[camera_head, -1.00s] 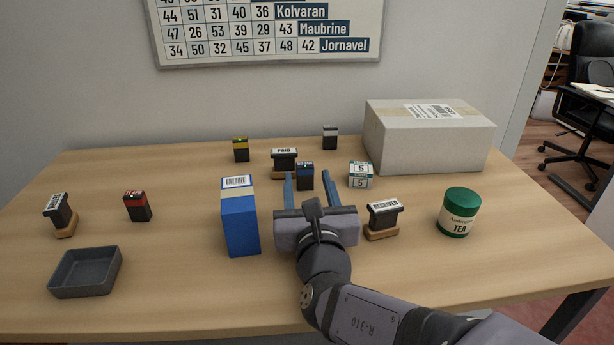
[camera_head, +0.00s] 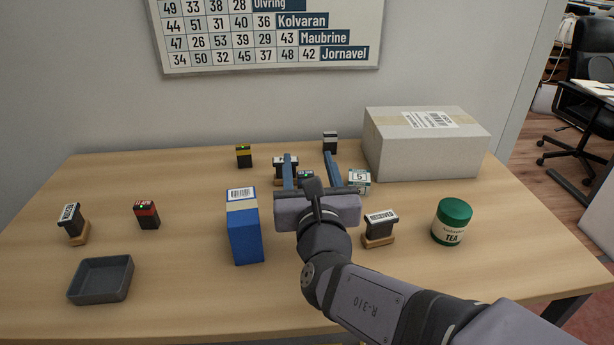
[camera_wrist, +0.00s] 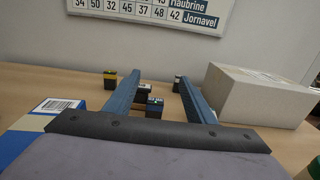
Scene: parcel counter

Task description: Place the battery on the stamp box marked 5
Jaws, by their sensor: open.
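Several small black blocks with coloured tops look like batteries; I cannot tell which the task means. The blue-topped one (camera_head: 306,176) is partly hidden among my fingers and shows between them in the wrist view (camera_wrist: 155,107). A yellow-topped one (camera_head: 244,156) and a grey-topped one (camera_head: 330,141) stand farther back, and a red-topped one (camera_head: 146,215) stands at left. The white and green stamp box marked 5 (camera_head: 361,181) is just right of my right finger, partly covered by it. My gripper (camera_head: 308,155) is open and points to the back, its fingers apart with nothing held.
A PAID stamp (camera_head: 281,168) is partly behind my left finger. A tall blue box (camera_head: 244,234) stands left of my gripper. A RECEIVED stamp (camera_head: 380,228) and green tea tin (camera_head: 452,221) are at right. A large carton (camera_head: 414,160) fills the back right; a grey tray (camera_head: 126,284) lies front left.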

